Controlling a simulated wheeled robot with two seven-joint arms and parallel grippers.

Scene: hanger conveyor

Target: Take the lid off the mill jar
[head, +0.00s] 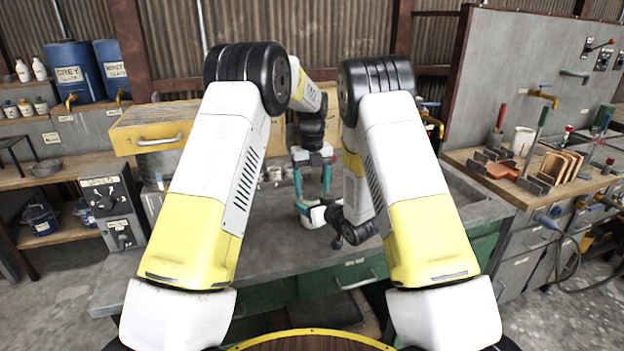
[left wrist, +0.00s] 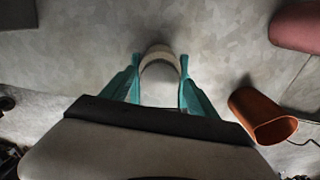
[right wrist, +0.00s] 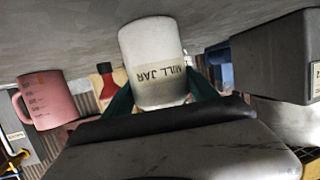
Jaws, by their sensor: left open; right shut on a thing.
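The mill jar (right wrist: 153,45), pale with a tan band lettered MILL JAR, stands on the grey bench. In the right wrist view it appears upside down, its top end hidden behind my gripper. My right gripper (right wrist: 158,92) is shut on the jar's body, one teal finger on each side. In the head view the jar (head: 312,222) is small and partly covered. My left gripper (head: 313,176) points down above it, open. In the left wrist view its fingers stand either side of the jar's pale round top (left wrist: 160,88); the lid's edge and any contact are unclear.
An orange cup (left wrist: 258,118) is close by in the left wrist view. The right wrist view shows a pink mug (right wrist: 45,98), a red bottle (right wrist: 106,82) and a dark grey box (right wrist: 272,58) around the jar. The bench front (head: 270,255) is clear.

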